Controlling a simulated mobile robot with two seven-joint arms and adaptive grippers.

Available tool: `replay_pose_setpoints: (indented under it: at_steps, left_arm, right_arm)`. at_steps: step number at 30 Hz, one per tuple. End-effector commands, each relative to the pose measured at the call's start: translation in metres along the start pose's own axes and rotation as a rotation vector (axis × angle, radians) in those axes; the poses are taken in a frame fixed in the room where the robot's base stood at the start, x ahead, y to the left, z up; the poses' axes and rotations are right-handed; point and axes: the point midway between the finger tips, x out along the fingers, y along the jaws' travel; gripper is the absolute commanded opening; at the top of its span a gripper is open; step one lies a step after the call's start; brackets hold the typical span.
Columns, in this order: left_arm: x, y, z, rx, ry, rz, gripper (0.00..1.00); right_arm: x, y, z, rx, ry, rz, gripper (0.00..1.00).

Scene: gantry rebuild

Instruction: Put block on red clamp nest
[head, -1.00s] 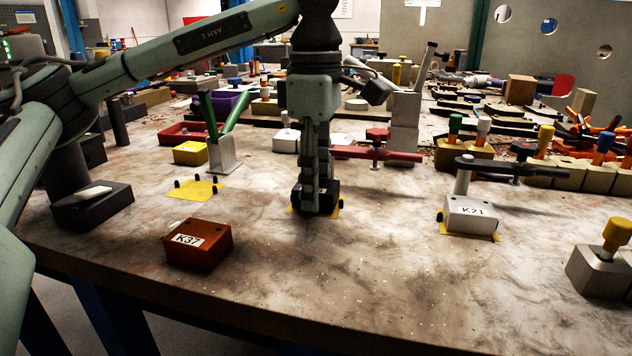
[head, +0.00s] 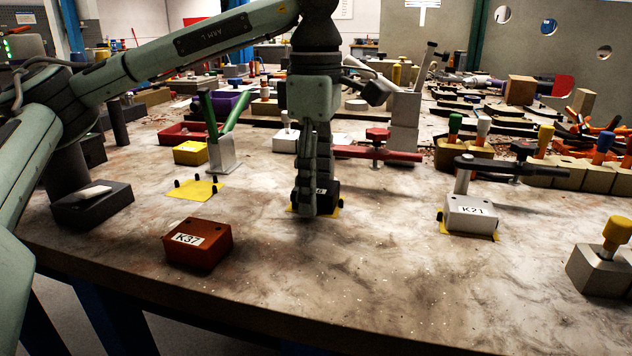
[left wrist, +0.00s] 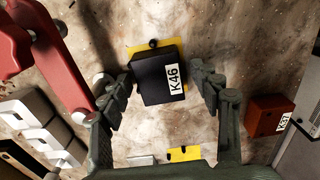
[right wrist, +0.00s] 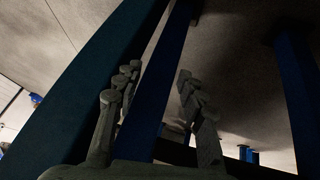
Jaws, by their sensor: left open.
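A black block labelled K46 (left wrist: 160,78) sits on a yellow nest plate (left wrist: 135,50); in the head view the block (head: 327,192) is partly hidden by my gripper. Black pins stand at the plate's edge. A clamp with a red arm (head: 376,153) is behind this nest; its red part (left wrist: 50,65) fills the upper left of the left wrist view. My left gripper (head: 310,208) is open, lowered around the block, with its fingers (left wrist: 162,85) on either side and small gaps visible. My right gripper (right wrist: 157,75) is open and empty, with blue posts behind it.
An orange-red block K37 (head: 197,245) lies front left, near an empty yellow plate (head: 195,189) and a green clamp (head: 236,113). A white block K21 (head: 470,213) sits on another yellow plate at right, by a black clamp (head: 495,165). The front middle of the table is clear.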

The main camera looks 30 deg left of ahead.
Motion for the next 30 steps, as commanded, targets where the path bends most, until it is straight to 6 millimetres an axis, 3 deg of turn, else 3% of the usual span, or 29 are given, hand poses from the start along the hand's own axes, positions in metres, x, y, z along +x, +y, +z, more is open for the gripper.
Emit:
replay_pose_setpoints:
  at_steps: [8,17,18,22,30]
  left_arm:
    - [-0.004,0.0,0.0,0.0,0.0,0.0,0.63]
    - [-0.068,0.001,0.001,0.0,-0.002,0.002,0.63]
    - [-0.082,0.001,0.001,0.0,-0.001,0.005,0.63]
    - [-0.104,0.001,0.001,0.0,0.001,0.003,0.63]
    - [-0.123,0.0,0.0,0.0,0.001,0.0,0.63]
  right_arm:
    - [-0.004,0.005,0.007,0.008,-0.041,0.011,0.4]
    - [-0.011,0.021,0.04,0.015,-0.182,0.042,0.4]
    - [-0.007,0.022,0.044,0.016,-0.206,0.041,0.4]
    - [0.011,0.022,0.056,0.019,-0.252,0.037,0.4]
    - [0.037,0.017,0.062,0.018,-0.256,0.022,0.4]
